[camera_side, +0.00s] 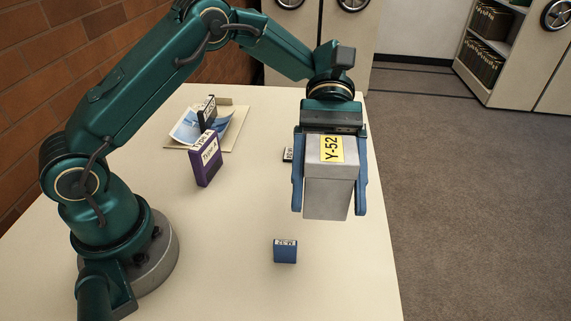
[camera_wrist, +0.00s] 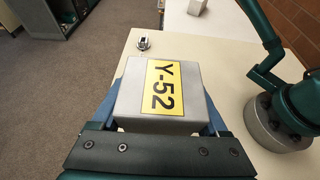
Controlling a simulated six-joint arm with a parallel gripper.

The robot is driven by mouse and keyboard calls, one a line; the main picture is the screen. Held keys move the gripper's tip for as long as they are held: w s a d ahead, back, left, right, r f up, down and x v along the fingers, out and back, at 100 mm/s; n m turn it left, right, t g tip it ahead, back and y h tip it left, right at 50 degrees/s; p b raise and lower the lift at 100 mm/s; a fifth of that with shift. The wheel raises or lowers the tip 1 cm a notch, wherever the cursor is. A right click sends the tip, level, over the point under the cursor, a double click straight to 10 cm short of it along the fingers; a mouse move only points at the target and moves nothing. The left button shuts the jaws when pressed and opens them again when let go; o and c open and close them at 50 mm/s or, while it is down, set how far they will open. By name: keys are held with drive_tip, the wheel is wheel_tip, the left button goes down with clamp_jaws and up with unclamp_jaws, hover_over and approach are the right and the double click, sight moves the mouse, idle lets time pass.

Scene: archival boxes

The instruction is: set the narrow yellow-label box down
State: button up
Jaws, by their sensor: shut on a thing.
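The narrow yellow-label box is grey with a yellow label reading Y-52. In the side view the box (camera_side: 328,190) hangs between the two blue fingers of my gripper (camera_side: 329,195), label side up. My gripper is shut on it, one finger on each side. The box appears to be held above the table (camera_side: 225,270), near its right edge. In the wrist view the box (camera_wrist: 160,95) fills the middle, with blue fingers (camera_wrist: 160,115) partly showing at its sides. Its underside is hidden in both views.
A small blue box (camera_side: 285,251) stands on the table in front of the held box. A purple box (camera_side: 207,158) stands to the left, near a folder with papers (camera_side: 230,130).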

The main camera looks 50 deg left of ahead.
drive_tip(key=w+a+n+t+h, duration=0.4)
drive_tip(key=w+a+n+t, duration=0.4)
drive_tip(key=a, duration=0.4)
drive_tip(key=shift+n+t, duration=0.4)
drive_tip(key=shift+t, duration=0.3)
drive_tip(key=shift+s+d+f, duration=0.1)
drive_tip(key=shift+d+f, duration=1.6)
drive_tip(key=shift+d, duration=0.2)
drive_tip(key=shift+s+d+f, duration=0.15)
drive_tip(key=shift+d+f, duration=1.5)
drive_tip(key=shift+d, duration=0.3)
drive_tip(key=shift+s+d+f, duration=0.1)
drive_tip(key=shift+d+f, duration=1.6)
drive_tip(key=shift+d, duration=0.2)
drive_tip(key=o, duration=1.5)
drive_tip(key=shift+f, duration=0.15)
